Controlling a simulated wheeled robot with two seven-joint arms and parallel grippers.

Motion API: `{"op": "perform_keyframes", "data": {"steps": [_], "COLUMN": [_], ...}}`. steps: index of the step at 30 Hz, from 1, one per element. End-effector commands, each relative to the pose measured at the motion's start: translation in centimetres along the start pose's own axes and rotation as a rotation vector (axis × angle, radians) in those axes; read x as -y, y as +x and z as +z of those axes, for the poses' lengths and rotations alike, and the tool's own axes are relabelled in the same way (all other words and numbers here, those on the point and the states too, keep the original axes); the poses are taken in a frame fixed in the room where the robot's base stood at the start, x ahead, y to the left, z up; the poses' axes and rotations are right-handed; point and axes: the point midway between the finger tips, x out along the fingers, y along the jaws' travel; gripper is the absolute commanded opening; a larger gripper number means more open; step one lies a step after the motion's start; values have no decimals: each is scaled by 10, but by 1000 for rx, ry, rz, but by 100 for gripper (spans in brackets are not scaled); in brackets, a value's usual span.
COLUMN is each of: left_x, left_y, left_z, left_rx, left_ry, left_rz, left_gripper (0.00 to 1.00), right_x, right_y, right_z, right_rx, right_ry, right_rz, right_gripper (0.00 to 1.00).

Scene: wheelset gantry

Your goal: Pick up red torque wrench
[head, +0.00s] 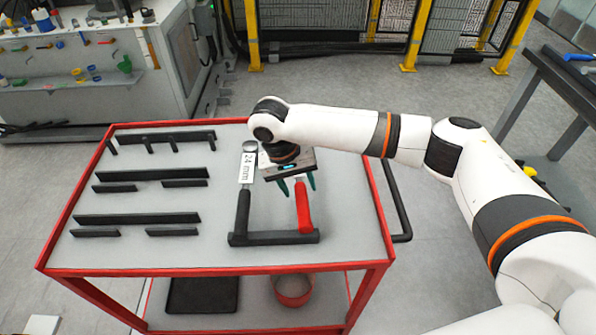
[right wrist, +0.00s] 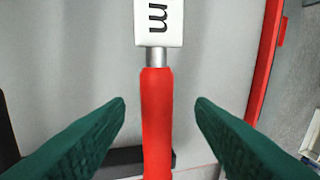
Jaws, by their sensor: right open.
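The red torque wrench has a red handle (head: 303,207) lying on the cart top, its lower end at a black rack (head: 273,238). My right gripper (head: 297,186) is over the upper part of the wrench and hides its head in the head view. In the right wrist view the red handle (right wrist: 156,125) runs between the two green fingers, with a gap on each side. A silver shaft and a white label with a black "m" (right wrist: 158,22) show above it. My right gripper is open and empty. My left gripper is not in view.
A black-handled wrench (head: 242,212) labelled "24 mm" lies close to the left of the red one. Several black racks (head: 137,219) fill the left of the red-edged cart (head: 220,271). A red bowl (head: 293,290) and a black tray (head: 202,295) sit on the lower shelf.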

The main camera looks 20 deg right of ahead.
Motion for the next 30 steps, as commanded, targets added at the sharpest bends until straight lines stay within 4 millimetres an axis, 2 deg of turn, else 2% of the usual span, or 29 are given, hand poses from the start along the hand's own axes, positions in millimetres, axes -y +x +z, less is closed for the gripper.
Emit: {"op": "perform_keyframes", "data": {"steps": [7,16,17,25,30], "left_x": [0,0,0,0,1], "left_y": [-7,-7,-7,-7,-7], "left_z": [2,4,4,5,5], "left_rx": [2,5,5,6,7], "left_ry": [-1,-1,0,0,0], "left_rz": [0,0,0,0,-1], "left_gripper": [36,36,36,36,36], "right_x": [-2,-3,-3,-3,-3], "right_y": [35,41,41,41,40], "right_z": [2,2,2,2,3], "right_rx": [0,1,1,1,3], "right_ry": [-1,-1,-1,-2,-1], "right_rz": [-2,-1,-1,-1,0], "right_gripper": [50,50,46,2,0]}}
